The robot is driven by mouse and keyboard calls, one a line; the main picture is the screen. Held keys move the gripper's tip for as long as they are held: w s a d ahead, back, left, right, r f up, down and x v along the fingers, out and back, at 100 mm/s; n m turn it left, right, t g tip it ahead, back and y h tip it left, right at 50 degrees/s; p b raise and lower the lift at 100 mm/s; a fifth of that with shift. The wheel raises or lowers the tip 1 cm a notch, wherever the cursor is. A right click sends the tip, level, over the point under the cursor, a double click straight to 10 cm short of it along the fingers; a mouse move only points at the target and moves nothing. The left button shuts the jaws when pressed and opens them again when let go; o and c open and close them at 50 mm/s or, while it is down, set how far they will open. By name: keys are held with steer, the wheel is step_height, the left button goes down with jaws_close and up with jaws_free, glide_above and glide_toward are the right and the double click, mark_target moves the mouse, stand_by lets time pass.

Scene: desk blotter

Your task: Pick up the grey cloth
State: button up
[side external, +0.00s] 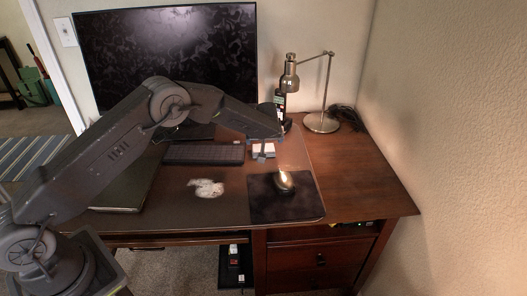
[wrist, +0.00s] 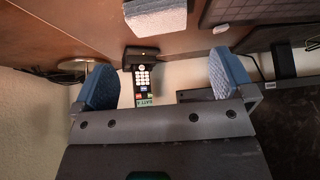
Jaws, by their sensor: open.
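A crumpled pale grey-white cloth (side external: 206,188) lies on the desk blotter (side external: 180,205), in front of the keyboard and left of the mouse pad in the side view. It does not show in the wrist view. My gripper (side external: 264,136) is beyond the cloth and to its right, near a small pale block. In the wrist view my gripper (wrist: 163,78) has its two blue-padded fingers wide apart with nothing held between them.
A pale block (wrist: 155,17) and a cordless phone (wrist: 142,72) are near my gripper. A keyboard (side external: 204,154), mouse pad (side external: 262,208) with mouse (side external: 284,184), lamp (side external: 322,122) and monitor (side external: 165,50) stand around. The blotter around the cloth is clear.

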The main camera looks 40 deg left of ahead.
steer(key=shift+x, duration=5)
steer(key=shift+w, duration=0.1)
steer(key=shift+c, duration=0.4)
steer(key=c, duration=0.5)
steer(key=shift+c, duration=0.2)
steer(key=shift+r, duration=0.15)
step_height(320, 180, up, 4)
steer(key=shift+r, duration=0.2)
steer(key=s+a+r, duration=0.6)
steer(key=s+a, duration=0.1)
steer(key=a, duration=0.2)
steer(key=shift+r, duration=0.2)
steer(key=shift+a, duration=0.15)
